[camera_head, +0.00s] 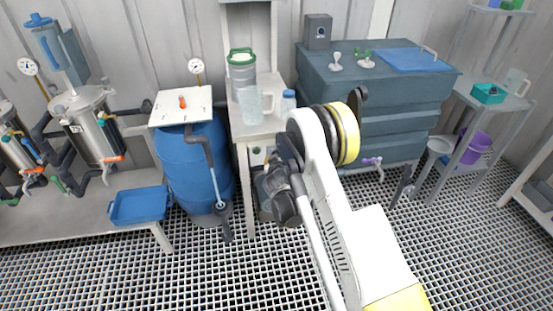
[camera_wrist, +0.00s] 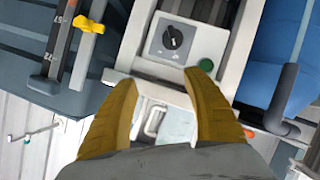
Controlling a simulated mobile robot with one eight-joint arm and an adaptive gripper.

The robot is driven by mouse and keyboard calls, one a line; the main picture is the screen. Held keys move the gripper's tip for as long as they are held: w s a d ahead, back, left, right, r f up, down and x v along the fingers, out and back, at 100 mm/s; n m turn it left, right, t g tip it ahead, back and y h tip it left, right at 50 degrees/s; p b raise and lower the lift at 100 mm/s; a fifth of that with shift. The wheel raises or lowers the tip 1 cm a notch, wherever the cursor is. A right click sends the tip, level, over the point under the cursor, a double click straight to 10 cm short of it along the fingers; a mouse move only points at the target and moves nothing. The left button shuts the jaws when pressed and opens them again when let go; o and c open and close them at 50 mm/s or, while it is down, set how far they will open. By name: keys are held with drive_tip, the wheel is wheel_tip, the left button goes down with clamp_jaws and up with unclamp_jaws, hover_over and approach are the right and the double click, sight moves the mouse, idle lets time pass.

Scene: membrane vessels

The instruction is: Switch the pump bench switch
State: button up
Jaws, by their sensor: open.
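The pump bench switch is a black rotary knob (camera_wrist: 172,38) on a pale square plate, at the top middle of the wrist view. Its pointer lies at a slant; the markings below it are too small to read. The fingertips are short of the knob in the picture, and the right one is close to the green button; contact cannot be told. In the head view my dark gripper (camera_head: 277,190) is in front of the narrow bench (camera_head: 241,146).
A blue barrel (camera_head: 190,165) stands left of the bench and a dark blue-grey tank (camera_head: 375,90) to its right. The bench top holds a jug (camera_head: 250,105) and a green-lidded container (camera_head: 241,72). A yellow valve handle (camera_wrist: 88,25) is left in the wrist view.

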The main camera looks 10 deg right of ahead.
wheel_tip(320, 180, down, 6)
drive_tip(key=shift+n+t, duration=0.3)
drive_tip(key=b+x, duration=0.1)
drive_tip(key=x, duration=0.2)
drive_tip(key=b+x, duration=0.1)
drive_tip(key=x, duration=0.2)
drive_tip(key=a+b+x, duration=0.1)
drive_tip(key=x, duration=0.3)
drive_tip(key=shift+w+d+f, duration=0.1)
drive_tip(key=shift+w+f, duration=0.05)
drive_tip(key=shift+f, duration=0.1)
drive_tip(key=c, duration=1.2)
drive_tip(key=shift+c, duration=0.2)
